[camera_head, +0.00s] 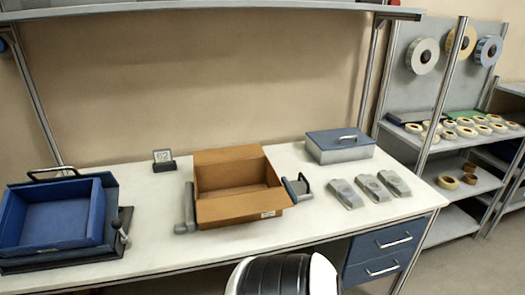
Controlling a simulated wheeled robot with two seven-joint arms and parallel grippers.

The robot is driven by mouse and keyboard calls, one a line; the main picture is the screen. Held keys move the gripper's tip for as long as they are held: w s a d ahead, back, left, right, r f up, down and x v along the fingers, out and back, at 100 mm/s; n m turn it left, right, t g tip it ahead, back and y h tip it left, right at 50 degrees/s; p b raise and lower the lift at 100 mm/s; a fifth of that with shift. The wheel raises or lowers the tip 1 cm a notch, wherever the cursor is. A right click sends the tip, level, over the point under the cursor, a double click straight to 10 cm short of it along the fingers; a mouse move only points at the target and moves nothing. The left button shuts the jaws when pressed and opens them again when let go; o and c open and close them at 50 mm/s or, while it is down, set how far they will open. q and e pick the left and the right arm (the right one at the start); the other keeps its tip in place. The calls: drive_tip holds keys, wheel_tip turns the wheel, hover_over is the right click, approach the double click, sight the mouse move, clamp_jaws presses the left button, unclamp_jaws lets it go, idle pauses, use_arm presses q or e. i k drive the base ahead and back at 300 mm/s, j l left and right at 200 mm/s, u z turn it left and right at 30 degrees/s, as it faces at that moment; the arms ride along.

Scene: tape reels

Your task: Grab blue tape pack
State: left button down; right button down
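No object plainly marked as a blue tape pack can be singled out. A blue reel (487,51) hangs on the upright panel of the rack at the right, beside a yellow reel (462,41) and a white reel (422,56). A flat blue item (407,117) lies on the rack's upper shelf, left of several pale tape rolls (467,131). Its details are too small to tell. Neither of my grippers shows in the head view.
A white workbench (145,180) fills the middle. It carries a blue tray (60,216), an open cardboard box (240,212), a grey lidded box (340,148) and grey items (370,187). Blue drawers (385,250) are under its right end. Rack posts (443,95) stand before the shelves.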

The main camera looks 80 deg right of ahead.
sight(342, 190)
drive_tip(key=z, duration=3.25)
drive_tip(key=i+u, duration=0.2)
drive_tip(key=i, duration=0.25)
